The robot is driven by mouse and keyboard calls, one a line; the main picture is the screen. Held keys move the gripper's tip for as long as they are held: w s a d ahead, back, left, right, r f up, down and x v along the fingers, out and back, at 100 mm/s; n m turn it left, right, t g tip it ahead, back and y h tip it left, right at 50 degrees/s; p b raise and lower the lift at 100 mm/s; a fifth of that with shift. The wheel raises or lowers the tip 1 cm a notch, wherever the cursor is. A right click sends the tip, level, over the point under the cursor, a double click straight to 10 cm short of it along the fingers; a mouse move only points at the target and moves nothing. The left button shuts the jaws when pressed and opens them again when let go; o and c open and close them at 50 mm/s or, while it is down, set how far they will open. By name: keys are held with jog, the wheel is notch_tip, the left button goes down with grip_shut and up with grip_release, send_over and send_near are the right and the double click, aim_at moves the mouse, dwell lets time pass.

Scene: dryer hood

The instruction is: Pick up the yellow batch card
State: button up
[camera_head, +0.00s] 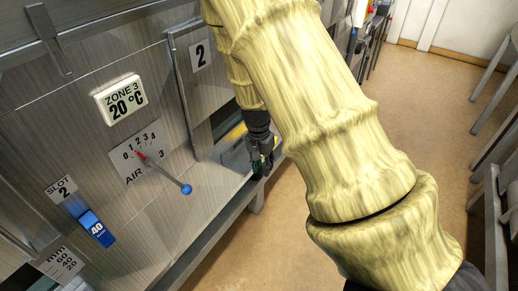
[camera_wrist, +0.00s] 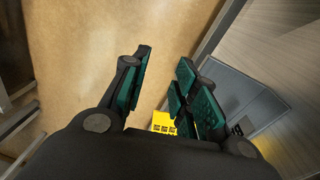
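The yellow batch card (camera_wrist: 162,122) shows in the wrist view as a small yellow piece with black print. It is low in the gap between my fingers, close to the right-hand finger, which partly hides it along with the palm. I cannot tell whether it touches that finger. My gripper (camera_wrist: 164,84) is open, with a clear gap between its green-padded fingers and the floor visible through it. In the head view my gripper (camera_head: 262,164) points down beside the grey ledge of the machine. A yellow patch (camera_head: 232,136) shows behind it; I cannot tell if it is the card.
The metal machine front (camera_head: 120,150) fills the left, with a blue-knobbed air lever (camera_head: 186,189), a zone display (camera_head: 121,100) and a blue slot tag (camera_head: 97,228). A grey ledge (camera_head: 213,236) runs along its base. Open tan floor (camera_head: 300,235) lies to the right.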

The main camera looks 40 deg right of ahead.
jog(key=s+a+f+n+h, duration=0.1)
jog(key=s+a+f+n, duration=0.25)
jog(key=s+f, duration=0.75)
jog(key=s+a+f+n+y, duration=0.1)
jog(key=s+a+f+n, duration=0.3)
jog(key=s, duration=0.5)
jog(key=s+a+f+n+y, duration=0.1)
jog(key=s+a+f+n, duration=0.3)
jog(key=s+a, duration=0.5)
notch_tip(320, 180, down, 3)
jog(key=shift+s+a+r+t, duration=0.2)
jog(key=shift+t, duration=0.1)
jog(key=shift+d, duration=0.1)
